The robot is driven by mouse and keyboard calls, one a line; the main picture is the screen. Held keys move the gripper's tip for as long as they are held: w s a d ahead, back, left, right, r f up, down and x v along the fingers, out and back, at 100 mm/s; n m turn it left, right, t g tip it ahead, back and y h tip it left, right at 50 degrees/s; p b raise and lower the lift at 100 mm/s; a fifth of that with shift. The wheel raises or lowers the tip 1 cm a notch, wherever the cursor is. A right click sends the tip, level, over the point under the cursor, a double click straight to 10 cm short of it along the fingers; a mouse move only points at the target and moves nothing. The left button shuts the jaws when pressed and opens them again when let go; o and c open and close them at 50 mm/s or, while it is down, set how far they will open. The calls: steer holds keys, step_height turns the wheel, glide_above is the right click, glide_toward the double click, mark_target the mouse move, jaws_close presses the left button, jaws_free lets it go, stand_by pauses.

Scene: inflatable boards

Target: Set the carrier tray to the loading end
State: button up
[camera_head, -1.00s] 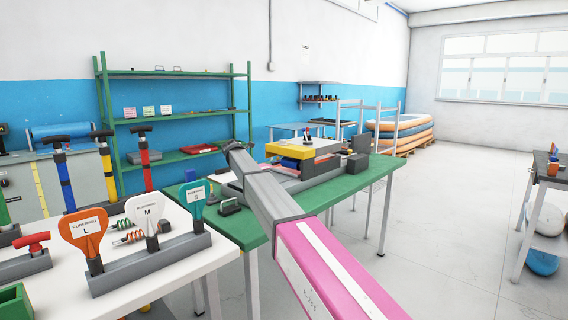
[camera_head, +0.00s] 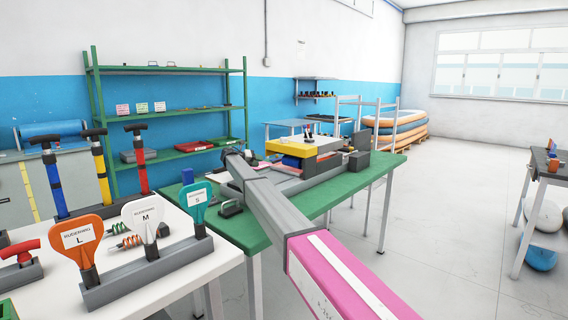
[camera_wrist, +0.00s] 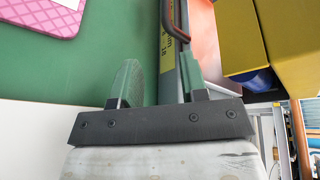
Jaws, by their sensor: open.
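A press-like unit with a long grey base (camera_head: 318,180) stands on the green table (camera_head: 262,232), with a yellow block (camera_head: 304,147) on top. I cannot clearly single out the carrier tray; a pale pinkish plate (camera_wrist: 203,40) beside the unit in the wrist view may be part of it. My gripper (camera_wrist: 160,62) is open above the green surface. A grey-green bar with a yellow label (camera_wrist: 168,45) and a dark and red curved handle (camera_wrist: 181,18) lie between or just beyond its fingers. Contact cannot be told. In the head view my arm hides the unit's near side.
A white table (camera_head: 185,275) at the left holds a grey rack of tags L, M and S (camera_head: 150,268) and upright pumps (camera_head: 100,170). A green shelf (camera_head: 168,110) stands behind. A pink mat (camera_wrist: 50,15) lies on the green surface. The floor at the right (camera_head: 440,240) is clear.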

steer(key=shift+w+d+h, duration=0.3)
steer(key=shift+w+h, duration=0.3)
steer(key=shift+w, duration=0.25)
steer(key=shift+w+d, duration=0.1)
steer(key=shift+d, duration=0.1)
steer(key=x, duration=1)
steer(key=shift+d, duration=0.25)
